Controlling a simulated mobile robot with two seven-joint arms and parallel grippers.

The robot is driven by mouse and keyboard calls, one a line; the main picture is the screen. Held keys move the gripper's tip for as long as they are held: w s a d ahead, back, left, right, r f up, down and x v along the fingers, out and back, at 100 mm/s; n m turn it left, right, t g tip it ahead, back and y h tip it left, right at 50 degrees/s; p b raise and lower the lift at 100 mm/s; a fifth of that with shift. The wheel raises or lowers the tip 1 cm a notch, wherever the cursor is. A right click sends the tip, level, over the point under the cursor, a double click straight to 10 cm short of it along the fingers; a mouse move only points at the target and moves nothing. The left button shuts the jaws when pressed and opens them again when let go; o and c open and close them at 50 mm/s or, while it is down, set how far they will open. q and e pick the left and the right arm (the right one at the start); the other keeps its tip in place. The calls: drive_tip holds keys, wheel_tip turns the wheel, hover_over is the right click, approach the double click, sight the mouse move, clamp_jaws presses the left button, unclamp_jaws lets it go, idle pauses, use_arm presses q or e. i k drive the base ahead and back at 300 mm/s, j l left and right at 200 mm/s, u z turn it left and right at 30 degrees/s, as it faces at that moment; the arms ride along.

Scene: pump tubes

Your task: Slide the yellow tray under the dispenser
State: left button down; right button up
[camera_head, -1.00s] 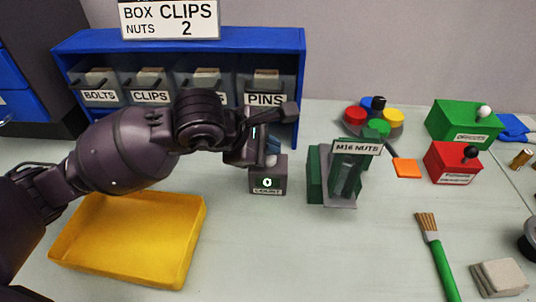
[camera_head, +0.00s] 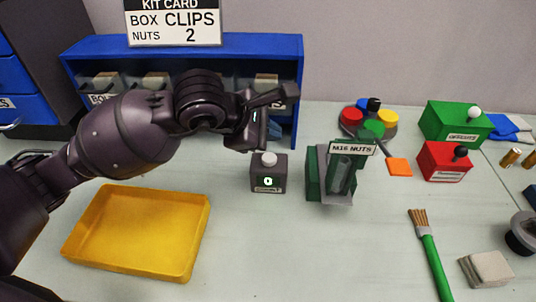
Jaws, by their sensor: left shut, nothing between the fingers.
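The yellow tray (camera_head: 140,273) lies empty on the table at the lower left, below my left arm. The green dispenser (camera_head: 335,175), labelled M16 NUTS, stands upright at the middle of the table, to the right of the tray and apart from it. My left gripper (camera_head: 262,148) is shut and empty, just above and behind the small dark counter box (camera_head: 268,177). The counter box has a light knob on top and a lit digit that looks like 0. My right gripper is not in view.
A blue shelf (camera_head: 230,44) with labelled bins stands at the back left under a kit card (camera_head: 172,20). A green box (camera_head: 455,122), a red box (camera_head: 443,160), a brush (camera_head: 430,255) and a grey block (camera_head: 486,268) are at right.

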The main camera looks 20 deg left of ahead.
sight(142, 231)
drive_tip(key=k, duration=1)
